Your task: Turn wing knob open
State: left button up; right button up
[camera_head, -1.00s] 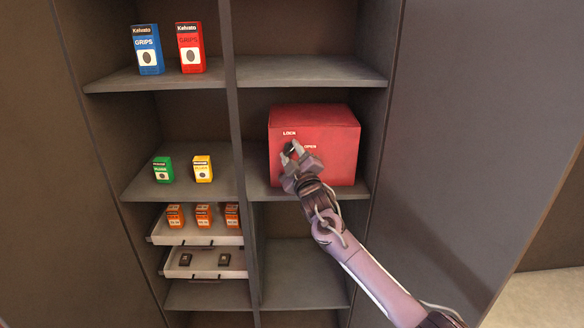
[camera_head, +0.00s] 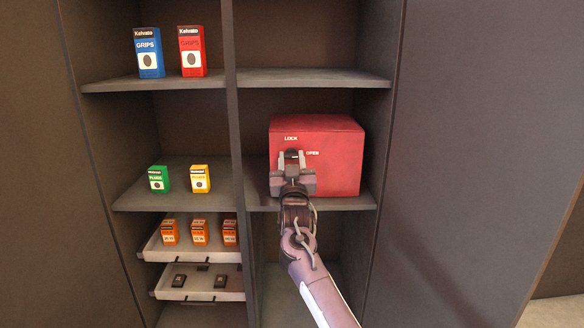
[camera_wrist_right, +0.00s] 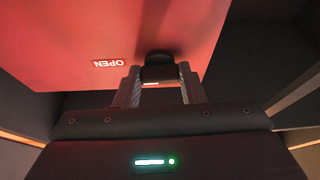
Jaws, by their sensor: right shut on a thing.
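A red box (camera_head: 338,170) sits on the middle shelf of the right column, with white labels LOCK (camera_head: 291,138) and OPEN (camera_head: 313,153) on its front. The black wing knob (camera_head: 292,154) is on that front, below LOCK and left of OPEN, mostly hidden by my gripper. My right gripper (camera_head: 291,160) is shut on the knob, one finger on each side. In the right wrist view the dark knob (camera_wrist_right: 158,70) sits between the fingertips, and OPEN (camera_wrist_right: 108,63) reads upside down beside it. The knob's exact angle is hard to tell. My left gripper is not in view.
A blue box (camera_head: 150,55) and a red GRIPS box (camera_head: 192,52) stand on the upper left shelf. Green (camera_head: 158,180) and yellow (camera_head: 200,179) boxes stand below, above two pulled-out trays (camera_head: 195,250). The cabinet side (camera_head: 375,120) is close right of the red box.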

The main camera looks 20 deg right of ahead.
jog(key=shift+f+m, duration=0.1)
jog(key=shift+m, duration=0.5)
jog(key=o, duration=1)
jog(key=b+v, duration=0.1)
jog(key=v, duration=0.6)
jog(key=shift+s+a+b, duration=0.2)
jog(key=shift+s+b, duration=0.1)
jog(key=shift+f, duration=0.2)
